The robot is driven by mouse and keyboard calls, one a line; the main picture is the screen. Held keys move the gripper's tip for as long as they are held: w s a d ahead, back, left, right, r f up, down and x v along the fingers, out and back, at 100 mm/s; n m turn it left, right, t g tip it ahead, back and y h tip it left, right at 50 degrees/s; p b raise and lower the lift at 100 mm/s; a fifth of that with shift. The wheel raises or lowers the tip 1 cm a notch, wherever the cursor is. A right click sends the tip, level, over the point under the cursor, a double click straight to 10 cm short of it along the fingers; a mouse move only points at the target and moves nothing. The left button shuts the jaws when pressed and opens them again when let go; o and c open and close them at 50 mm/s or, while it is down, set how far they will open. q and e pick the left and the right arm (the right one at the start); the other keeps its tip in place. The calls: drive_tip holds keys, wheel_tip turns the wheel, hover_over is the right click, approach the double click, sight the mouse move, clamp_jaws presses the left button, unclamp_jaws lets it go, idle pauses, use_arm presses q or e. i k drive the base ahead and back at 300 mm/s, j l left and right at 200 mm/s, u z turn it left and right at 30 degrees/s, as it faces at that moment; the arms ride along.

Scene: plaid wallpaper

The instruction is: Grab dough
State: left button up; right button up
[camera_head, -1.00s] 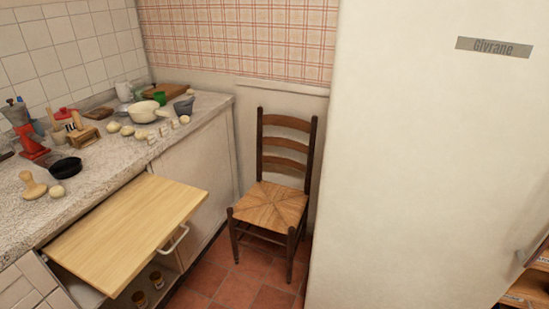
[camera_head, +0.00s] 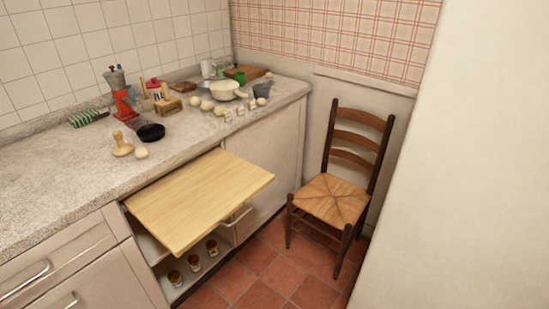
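Several pale, rounded lumps that look like dough lie on the stone counter (camera_head: 60,178). One lump (camera_head: 141,153) sits alone near the counter's front edge, beside a wooden press-like tool (camera_head: 121,145) and a small black pan (camera_head: 151,132). More pale lumps (camera_head: 207,106) lie farther back near a cream pan (camera_head: 224,90). At this size I cannot tell which of them are dough. Neither of my grippers is in view.
A wooden board (camera_head: 200,195) juts out from the cabinet below the counter, over an open shelf with small glasses (camera_head: 194,263). A wooden chair (camera_head: 335,195) stands right of the cabinet. A tall white surface (camera_head: 470,190) fills the right side. Tiled floor (camera_head: 285,265) shows between.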

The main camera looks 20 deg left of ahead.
sight(142, 153)
drive_tip(key=u, duration=1.4)
drive_tip(key=i+l+z, duration=0.15)
drive_tip(key=z, duration=0.25)
drive_tip(key=i+j, duration=0.05)
